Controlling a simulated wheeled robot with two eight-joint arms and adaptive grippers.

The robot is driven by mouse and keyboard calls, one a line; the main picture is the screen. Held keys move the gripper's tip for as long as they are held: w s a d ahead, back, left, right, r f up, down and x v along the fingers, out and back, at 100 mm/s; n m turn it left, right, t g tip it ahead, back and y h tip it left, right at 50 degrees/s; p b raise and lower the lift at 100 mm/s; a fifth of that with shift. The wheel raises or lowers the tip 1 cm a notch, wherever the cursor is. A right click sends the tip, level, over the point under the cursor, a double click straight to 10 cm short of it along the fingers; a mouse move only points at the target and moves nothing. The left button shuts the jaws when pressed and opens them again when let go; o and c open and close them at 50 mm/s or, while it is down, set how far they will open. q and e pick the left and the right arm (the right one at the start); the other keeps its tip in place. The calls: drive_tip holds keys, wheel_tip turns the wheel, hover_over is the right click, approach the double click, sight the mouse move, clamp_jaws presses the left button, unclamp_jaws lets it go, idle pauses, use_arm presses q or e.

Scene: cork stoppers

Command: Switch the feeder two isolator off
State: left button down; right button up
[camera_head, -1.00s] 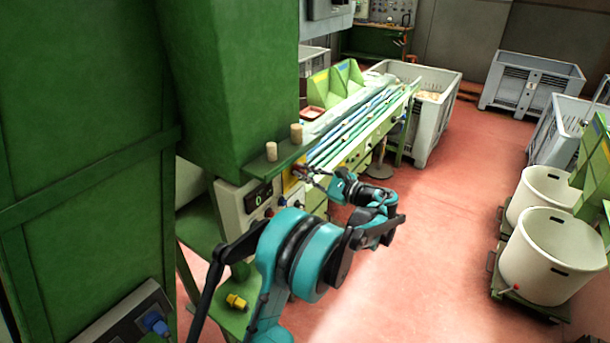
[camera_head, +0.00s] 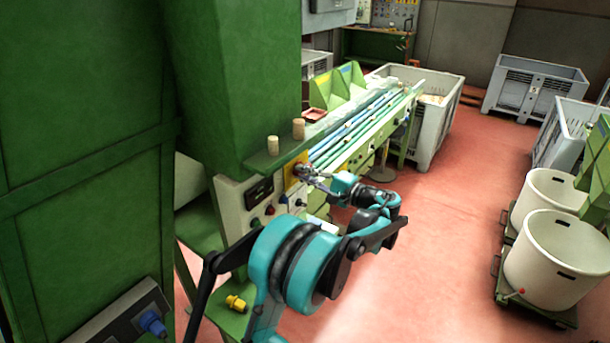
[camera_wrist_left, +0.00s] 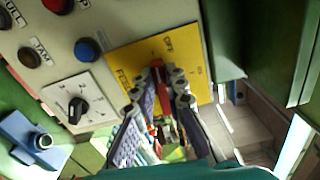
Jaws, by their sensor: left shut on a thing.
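The isolator is a red handle (camera_wrist_left: 157,76) on a yellow plate (camera_wrist_left: 127,55) at the corner of a pale control panel. The plate's lettering reads OFF near its top edge and "FEE" at its left, partly covered by my fingers. In the head view the yellow plate (camera_head: 290,180) is small and partly behind my gripper. My left gripper (camera_head: 303,171) is at the plate. In the left wrist view its two fingers (camera_wrist_left: 164,88) are closed around the red handle. The handle's exact angle is partly hidden by the fingers. My right gripper is not in view.
Beside the plate are a blue button (camera_wrist_left: 88,49), a black rotary knob (camera_wrist_left: 77,108) and other buttons. Two cork stoppers (camera_head: 298,129) stand on the green ledge above the panel. A big green cabinet (camera_head: 235,80) rises at the left.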

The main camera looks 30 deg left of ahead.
use_arm(q)
drive_tip(key=shift+f+n, duration=0.15)
drive_tip(key=shift+n, duration=0.35)
drive_tip(key=c, duration=1.6)
unclamp_jaws()
drive_tip(key=shift+o, duration=0.2)
drive_tip(key=s+d, duration=0.1)
drive_tip(key=d, duration=1.1)
